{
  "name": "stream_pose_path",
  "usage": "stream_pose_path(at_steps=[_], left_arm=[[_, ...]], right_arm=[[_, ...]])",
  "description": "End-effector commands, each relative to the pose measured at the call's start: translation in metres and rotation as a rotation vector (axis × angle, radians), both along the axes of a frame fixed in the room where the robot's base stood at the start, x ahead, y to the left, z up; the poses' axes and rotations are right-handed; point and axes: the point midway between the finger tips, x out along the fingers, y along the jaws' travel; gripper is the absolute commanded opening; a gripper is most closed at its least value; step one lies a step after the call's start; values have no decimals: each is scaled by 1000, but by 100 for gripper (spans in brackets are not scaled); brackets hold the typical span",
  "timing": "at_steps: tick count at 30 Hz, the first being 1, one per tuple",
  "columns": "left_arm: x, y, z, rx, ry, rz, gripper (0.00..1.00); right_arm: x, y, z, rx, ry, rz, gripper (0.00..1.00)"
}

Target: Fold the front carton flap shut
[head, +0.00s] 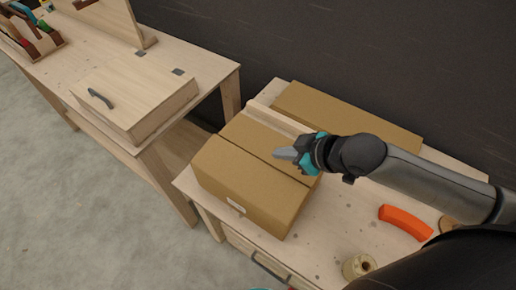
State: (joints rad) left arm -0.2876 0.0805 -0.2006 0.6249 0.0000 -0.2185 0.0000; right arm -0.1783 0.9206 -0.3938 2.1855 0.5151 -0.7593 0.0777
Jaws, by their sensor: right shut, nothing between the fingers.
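The brown cardboard carton (247,183) stands on the right-hand wooden table, with a small white label low on its near side. A dark seam runs across its top between the near panel and the far panel (257,137). The near panel, on the front flap's side, looks laid down, but I cannot tell if it lies fully flat. My right gripper (283,154) is shut and empty, over the carton's top near the seam at its right part. I cannot tell if its tips touch the cardboard. My left gripper does not show.
A brown cardboard piece (345,114) lies behind the carton, past a pale wooden strip. An orange curved block (405,222) and a spool (357,266) lie on the right table (335,215). A left workbench (72,62) holds a wooden box with a dark handle (135,103).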

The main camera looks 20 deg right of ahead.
Motion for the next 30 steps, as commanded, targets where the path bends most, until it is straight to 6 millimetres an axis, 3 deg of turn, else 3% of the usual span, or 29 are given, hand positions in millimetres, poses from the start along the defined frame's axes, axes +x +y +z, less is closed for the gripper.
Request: stream_pose_path(at_steps=[3, 8, 20, 30], left_arm=[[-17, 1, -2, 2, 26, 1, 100], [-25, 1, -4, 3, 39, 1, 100], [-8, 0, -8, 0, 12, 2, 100], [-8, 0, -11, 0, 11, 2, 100]], right_arm=[[8, 4, -8, 3, -1, -3, 0], [24, 13, -25, 2, -3, -2, 0], [62, 35, -69, 1, -2, 0, 0], [64, 30, -104, -1, -2, -1, 0]])
